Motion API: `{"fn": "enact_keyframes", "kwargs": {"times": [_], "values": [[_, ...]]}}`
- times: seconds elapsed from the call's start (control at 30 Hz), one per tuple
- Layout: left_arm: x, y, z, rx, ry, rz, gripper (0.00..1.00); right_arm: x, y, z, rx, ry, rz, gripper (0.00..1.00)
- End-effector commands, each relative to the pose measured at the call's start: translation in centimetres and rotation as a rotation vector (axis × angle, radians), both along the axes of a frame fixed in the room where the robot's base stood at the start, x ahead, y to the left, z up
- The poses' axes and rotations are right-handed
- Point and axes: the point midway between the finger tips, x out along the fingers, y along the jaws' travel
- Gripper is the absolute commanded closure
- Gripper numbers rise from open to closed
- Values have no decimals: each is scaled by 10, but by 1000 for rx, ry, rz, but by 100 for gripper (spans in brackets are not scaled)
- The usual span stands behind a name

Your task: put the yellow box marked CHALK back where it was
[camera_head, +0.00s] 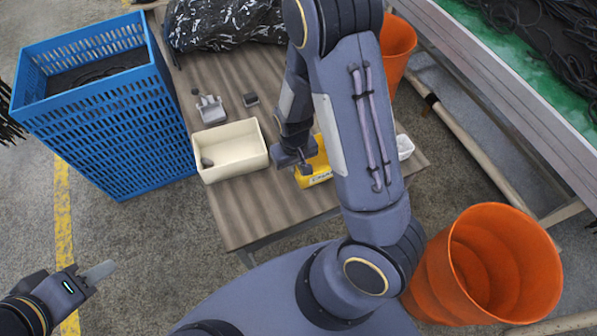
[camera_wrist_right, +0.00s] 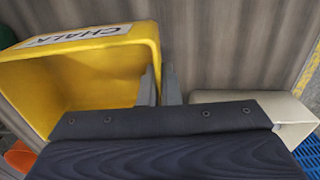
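The yellow box marked CHALK (camera_head: 320,177) stands on the wooden table, partly hidden behind my right arm. In the right wrist view the open-topped box (camera_wrist_right: 90,75) fills the left side, with its label on the far wall. My right gripper (camera_head: 296,168) is at the box's left side.
A cream bin (camera_head: 232,174) with a dark item inside stands just left of the yellow box. A small white container (camera_head: 404,147) is at the table's right edge. A blue crate (camera_head: 110,140) stands left; orange buckets (camera_head: 430,275) stand right.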

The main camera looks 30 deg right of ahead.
Motion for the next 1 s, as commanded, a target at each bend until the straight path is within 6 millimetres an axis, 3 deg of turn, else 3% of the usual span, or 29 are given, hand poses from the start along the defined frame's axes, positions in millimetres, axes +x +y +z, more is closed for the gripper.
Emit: {"fn": "enact_keyframes", "kwargs": {"times": [0.2, 0.4, 0.8, 0.9, 1.0], "values": [[0, 0, 0, 0, 0, 0, 64, -5, -12, -17, -1, 4, -3, 100], [0, 0, -1, 0, 0, 0, 64, -4, -11, -42, 0, 1, 1, 100], [0, 0, -6, 0, 0, 0, 64, -3, -10, -48, 0, -2, 1, 100], [0, 0, -4, 0, 0, 0, 64, -3, -10, -46, 0, -1, 1, 83], [0, 0, -4, 0, 0, 0, 64, -3, -10, -46, 0, -1, 1, 75]]}}
